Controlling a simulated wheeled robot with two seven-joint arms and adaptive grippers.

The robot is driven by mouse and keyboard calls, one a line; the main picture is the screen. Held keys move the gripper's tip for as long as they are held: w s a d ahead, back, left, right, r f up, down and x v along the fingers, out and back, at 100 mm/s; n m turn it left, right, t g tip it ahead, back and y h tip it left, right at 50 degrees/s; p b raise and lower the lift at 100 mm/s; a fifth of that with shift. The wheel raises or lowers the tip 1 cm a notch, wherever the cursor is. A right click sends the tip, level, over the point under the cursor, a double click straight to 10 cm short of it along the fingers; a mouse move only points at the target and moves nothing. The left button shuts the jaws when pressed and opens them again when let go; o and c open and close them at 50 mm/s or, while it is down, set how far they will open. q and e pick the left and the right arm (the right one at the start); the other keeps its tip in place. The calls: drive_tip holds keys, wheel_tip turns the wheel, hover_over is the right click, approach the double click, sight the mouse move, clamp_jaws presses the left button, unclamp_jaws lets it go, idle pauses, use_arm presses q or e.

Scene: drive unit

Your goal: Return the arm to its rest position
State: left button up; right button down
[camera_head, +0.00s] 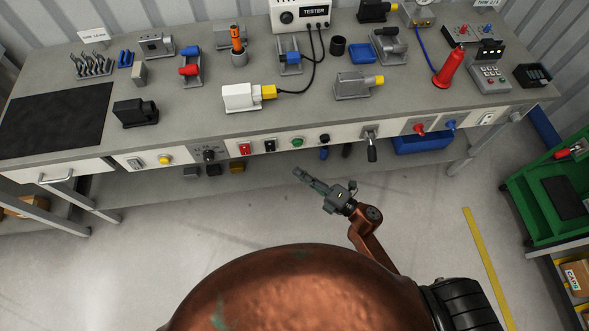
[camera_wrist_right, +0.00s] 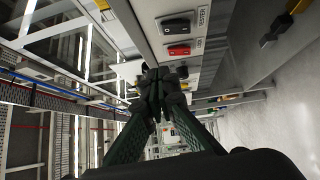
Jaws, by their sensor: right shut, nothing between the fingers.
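My right gripper (camera_head: 308,180) is in front of the workbench, over the floor, below the bench's front panel. Its fingers are shut with nothing between them, pointing up and to the left in the head view. The right wrist view shows the closed fingertips (camera_wrist_right: 160,82) in front of the bench underside and panel. My right arm (camera_head: 365,225) reaches forward from the right side of my body. My left gripper is not in view.
The workbench (camera_head: 310,110) carries a tester (camera_head: 300,15), a white plug housing (camera_head: 238,97), a red cone-shaped object (camera_head: 450,68) and several fixtures. Its front panel has switches and a lever (camera_head: 371,145). A green cart (camera_head: 550,200) stands at right. The floor between is clear.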

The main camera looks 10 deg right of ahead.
idle(0.5)
